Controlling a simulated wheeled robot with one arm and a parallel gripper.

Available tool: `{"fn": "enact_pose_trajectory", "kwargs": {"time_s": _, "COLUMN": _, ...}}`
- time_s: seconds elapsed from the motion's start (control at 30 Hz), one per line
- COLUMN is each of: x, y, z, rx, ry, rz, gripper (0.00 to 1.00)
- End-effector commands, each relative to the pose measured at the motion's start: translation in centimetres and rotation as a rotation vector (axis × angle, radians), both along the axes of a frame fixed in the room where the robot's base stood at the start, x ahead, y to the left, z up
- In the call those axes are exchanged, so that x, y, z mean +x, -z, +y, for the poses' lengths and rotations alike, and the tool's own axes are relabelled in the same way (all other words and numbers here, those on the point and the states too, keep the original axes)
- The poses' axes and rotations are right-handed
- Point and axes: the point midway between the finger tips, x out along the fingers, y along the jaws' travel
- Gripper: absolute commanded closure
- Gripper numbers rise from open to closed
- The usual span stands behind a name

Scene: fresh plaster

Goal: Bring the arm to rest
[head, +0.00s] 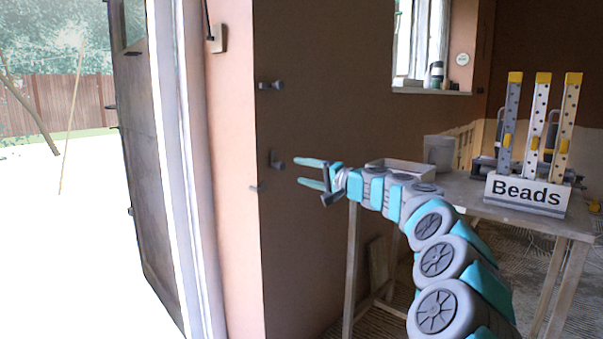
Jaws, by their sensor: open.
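My gripper (313,181) is at the end of my teal and grey arm, which stretches from the lower right toward the middle of the head view. Its two fingers point left and are spread apart, with nothing between them. It hangs in the air in front of the brown plaster wall, close to the picture's middle. I cannot tell its exact distance from the wall.
A table (465,190) stands behind my arm, bearing a box labelled "Beads" (526,196) and upright perforated posts. An open door (150,150) leads outside at left. A window (420,40) is at the back.

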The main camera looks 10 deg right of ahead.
Motion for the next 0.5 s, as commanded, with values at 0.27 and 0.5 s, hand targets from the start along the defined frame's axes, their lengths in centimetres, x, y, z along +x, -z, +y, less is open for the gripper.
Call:
{"fn": "enact_pose_trajectory", "kwargs": {"time_s": 0.27, "x": -0.2, "y": -0.1, "z": 0.5, "rx": -0.004, "ry": -0.010, "rz": 0.003, "gripper": 0.36}}
{"fn": "enact_pose_trajectory", "kwargs": {"time_s": 0.5, "x": -6.1, "y": -0.6, "z": 9.2, "rx": -0.116, "ry": -0.199, "rz": 0.053, "gripper": 0.36}}
